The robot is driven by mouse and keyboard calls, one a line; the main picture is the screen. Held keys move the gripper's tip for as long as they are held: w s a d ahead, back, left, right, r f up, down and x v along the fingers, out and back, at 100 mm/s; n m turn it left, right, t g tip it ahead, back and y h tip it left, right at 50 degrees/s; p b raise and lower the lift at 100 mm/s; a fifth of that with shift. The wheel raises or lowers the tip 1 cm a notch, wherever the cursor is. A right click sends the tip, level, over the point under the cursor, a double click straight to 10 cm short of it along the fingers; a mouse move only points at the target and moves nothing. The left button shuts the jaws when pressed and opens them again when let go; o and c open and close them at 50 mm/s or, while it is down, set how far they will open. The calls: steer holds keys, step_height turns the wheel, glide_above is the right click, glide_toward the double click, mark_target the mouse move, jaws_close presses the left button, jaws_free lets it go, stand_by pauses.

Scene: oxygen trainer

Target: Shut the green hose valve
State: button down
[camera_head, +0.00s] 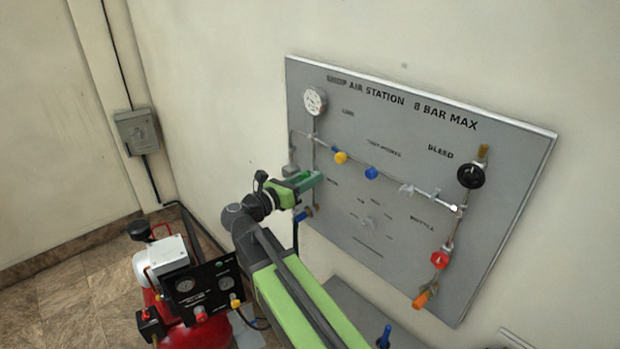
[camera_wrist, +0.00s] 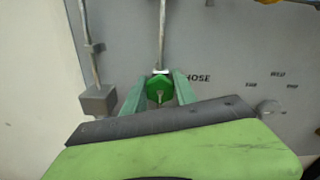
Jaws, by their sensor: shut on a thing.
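The green hose valve (camera_wrist: 158,88) shows in the wrist view as a green knob on a vertical pipe, beside the label "HOSE". My gripper (camera_wrist: 158,92) has its two green fingers on either side of the knob and is shut on it. In the head view my gripper (camera_head: 312,181) reaches the left part of the grey panel (camera_head: 400,205). The valve is mostly hidden there by the fingers. A blue fitting (camera_head: 303,215) sits just below my gripper on the same pipe line.
A gauge (camera_head: 315,100) is above my gripper. Yellow (camera_head: 341,157) and blue (camera_head: 371,172) knobs sit to its right. A black bleed knob (camera_head: 471,175), a red knob (camera_head: 440,259) and an orange fitting (camera_head: 421,299) are at the panel's right. A red compressor (camera_head: 205,330) stands lower left.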

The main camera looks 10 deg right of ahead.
steer(key=m, duration=0.4)
steer(key=shift+m, duration=0.4)
steer(key=c, duration=1)
jaws_free()
steer(key=shift+w, duration=0.1)
steer(key=shift+a, duration=0.15)
steer(key=v, duration=1.7)
steer(key=shift+f, duration=0.1)
